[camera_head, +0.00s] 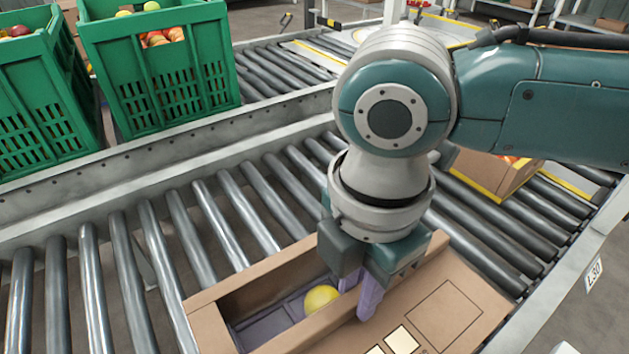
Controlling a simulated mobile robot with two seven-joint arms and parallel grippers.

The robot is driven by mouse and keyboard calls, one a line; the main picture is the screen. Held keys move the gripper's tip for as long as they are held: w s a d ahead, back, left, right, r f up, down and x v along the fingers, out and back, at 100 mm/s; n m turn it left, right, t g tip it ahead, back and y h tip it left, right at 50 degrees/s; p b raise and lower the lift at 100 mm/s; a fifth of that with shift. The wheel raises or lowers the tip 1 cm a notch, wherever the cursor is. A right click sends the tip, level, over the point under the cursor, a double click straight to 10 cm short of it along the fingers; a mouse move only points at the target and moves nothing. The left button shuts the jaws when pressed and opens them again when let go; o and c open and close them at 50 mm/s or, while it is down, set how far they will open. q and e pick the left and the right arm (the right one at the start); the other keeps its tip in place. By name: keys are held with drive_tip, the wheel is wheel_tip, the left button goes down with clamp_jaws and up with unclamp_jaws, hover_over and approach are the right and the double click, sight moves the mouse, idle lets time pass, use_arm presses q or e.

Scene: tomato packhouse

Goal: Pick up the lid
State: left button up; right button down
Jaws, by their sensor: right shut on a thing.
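A brown cardboard lid (453,307), with a printed square outline and pale labels, lies at the lower right beside the opening of a cardboard box (207,326). My right gripper (360,296) points down at the lid's left edge. Its purple fingers are shut on the lid there, one on the box-opening side and one over the lid's face. The lid still lies against the box, and I cannot tell whether there is a gap under it. Inside the box are a purple tray (262,327) and a yellow fruit (321,298). My left gripper is not in view.
The box stands on a roller conveyor (156,243) with free rollers to its left. Green crates (163,96) of fruit stand behind the conveyor rail (45,199). Another cardboard box (490,178) sits behind my right arm. A side rail (560,290) borders the right.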

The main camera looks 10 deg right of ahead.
wheel_tip(320, 180, up, 19)
drive_tip(key=p, duration=0.7)
wheel_tip(320, 180, up, 7)
drive_tip(key=p, duration=0.9)
hover_over(357, 293)
drive_tip(key=shift+f, duration=0.15)
idle(0.3)
